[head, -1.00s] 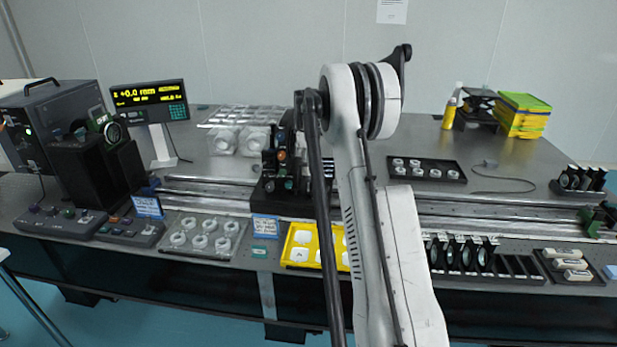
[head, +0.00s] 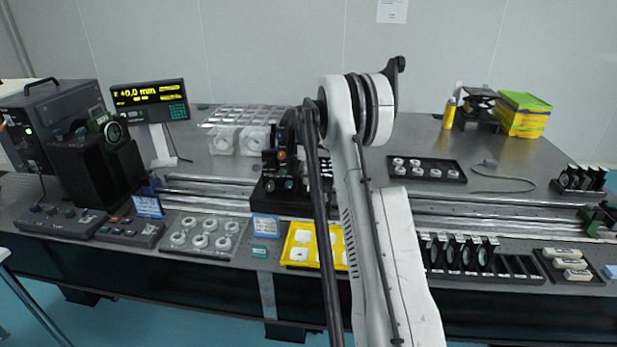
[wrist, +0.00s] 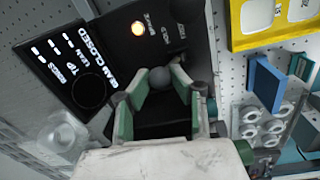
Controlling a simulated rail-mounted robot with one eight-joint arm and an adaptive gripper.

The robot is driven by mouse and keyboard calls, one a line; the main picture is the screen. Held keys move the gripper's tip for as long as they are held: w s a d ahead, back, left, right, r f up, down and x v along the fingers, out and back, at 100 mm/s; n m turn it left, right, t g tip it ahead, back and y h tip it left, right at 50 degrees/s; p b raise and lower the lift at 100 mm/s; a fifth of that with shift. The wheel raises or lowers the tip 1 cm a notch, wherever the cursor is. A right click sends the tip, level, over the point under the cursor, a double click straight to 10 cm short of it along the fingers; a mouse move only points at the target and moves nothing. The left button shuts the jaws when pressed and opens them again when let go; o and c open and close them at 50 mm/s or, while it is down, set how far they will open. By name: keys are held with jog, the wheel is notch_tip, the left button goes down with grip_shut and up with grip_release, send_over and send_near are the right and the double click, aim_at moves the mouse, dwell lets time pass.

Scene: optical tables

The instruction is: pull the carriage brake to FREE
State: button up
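The carriage (head: 272,188), a dark block with knobs and optics, stands on the rail at mid-table in the head view. A grey ball knob (wrist: 160,77) shows at the panel, between the tips of my gripper (wrist: 163,88). The green-padded fingers stand apart, one on each side of the knob. I cannot tell whether either touches it. The brake's setting cannot be read for certain. In the head view my arm hides the gripper.
A yellow tray (head: 287,262) and a clear tray with round parts (head: 165,247) lie in front of the rail. A display (head: 150,95) stands back left. A rack of lenses (head: 515,268) is front right.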

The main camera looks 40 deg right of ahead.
aim_at(306, 203)
jog(key=shift+s+a, duration=0.1)
jog(key=shift+a, duration=0.05)
grip_shut()
jog(key=s+a+t+h+b, duration=0.1)
jog(key=h+b, duration=0.1)
jog(key=shift+t+b, duration=0.4)
jog(key=t+h+b, duration=0.1)
jog(key=s+a+t+h+b, duration=0.1)
jog(key=b, duration=0.1)
jog(key=shift+s+a+h+b, duration=0.1)
jog(key=shift+a+h+b, duration=0.15)
jog(key=shift+h+b, duration=0.05)
jog(key=t+h+b, duration=0.1)
jog(key=b, duration=0.1)
jog(key=s+a+t+h+b, duration=0.1)
jog(key=h+b, duration=0.1)
jog(key=s+a+t+h+b, duration=0.1)
jog(key=t+b, duration=0.1)
jog(key=b, duration=0.1)
jog(key=shift+f, duration=0.4)
jog(key=shift+a+h, duration=0.1)
jog(key=shift+h, duration=0.2)
jog(key=o, duration=1)
grip_release()
jog(key=shift+c, duration=0.2)
jog(key=v, duration=1.2)
jog(key=shift+s, duration=0.15)
